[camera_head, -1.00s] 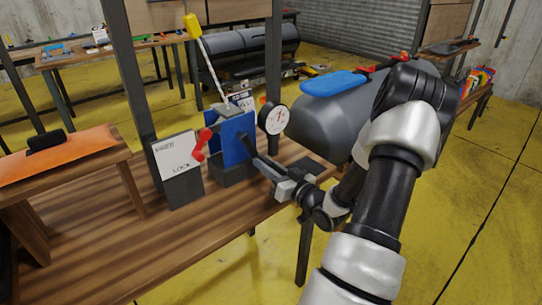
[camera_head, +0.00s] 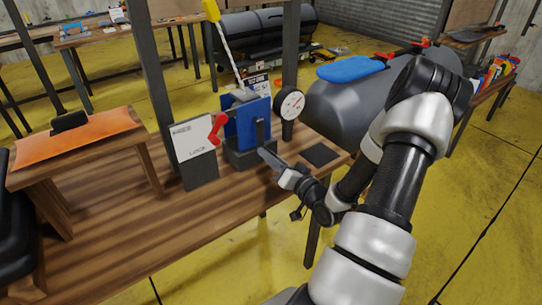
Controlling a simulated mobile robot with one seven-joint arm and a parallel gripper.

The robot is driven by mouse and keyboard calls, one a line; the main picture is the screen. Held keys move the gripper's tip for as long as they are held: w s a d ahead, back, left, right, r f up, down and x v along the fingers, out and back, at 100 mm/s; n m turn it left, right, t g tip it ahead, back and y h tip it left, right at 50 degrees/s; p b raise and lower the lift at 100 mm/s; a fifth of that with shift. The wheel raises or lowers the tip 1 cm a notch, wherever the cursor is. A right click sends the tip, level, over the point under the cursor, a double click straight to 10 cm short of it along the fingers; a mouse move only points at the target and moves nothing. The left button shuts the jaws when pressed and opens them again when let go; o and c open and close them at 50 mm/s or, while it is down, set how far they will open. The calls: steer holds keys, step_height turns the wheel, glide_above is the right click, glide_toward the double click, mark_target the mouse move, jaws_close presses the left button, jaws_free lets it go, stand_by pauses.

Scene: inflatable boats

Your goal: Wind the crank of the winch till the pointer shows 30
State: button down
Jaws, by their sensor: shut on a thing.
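The winch (camera_head: 232,130) is a blue-sided block in a dark base on the wooden bench, left of centre. A dark bar, seemingly its crank (camera_head: 261,131), shows against the blue side facing me. My gripper (camera_head: 264,154) reaches in from the right and is shut at the crank's lower end; its fingers hide the grip. The round white dial (camera_head: 291,103) stands on a dark post just behind and right of the winch. Its reddish pointer slants to the upper right; the numbers are too small to read.
A white panel marked LOCK (camera_head: 192,144) with a red lever (camera_head: 217,128) stands left of the winch. A pale line runs up to a yellow piece (camera_head: 211,10). A grey inflatable tube (camera_head: 345,108) lies behind my arm.

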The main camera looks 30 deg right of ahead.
steer(key=shift+a+f, duration=0.15)
steer(key=shift+a, duration=0.05)
steer(key=c, duration=1.6)
jaws_free()
steer(key=shift+o, duration=0.2)
steer(key=shift+d, duration=0.1)
steer(key=shift+s, duration=0.15)
steer(key=s+d+p, duration=0.1)
steer(key=s, duration=1.6)
steer(key=shift+d, duration=0.15)
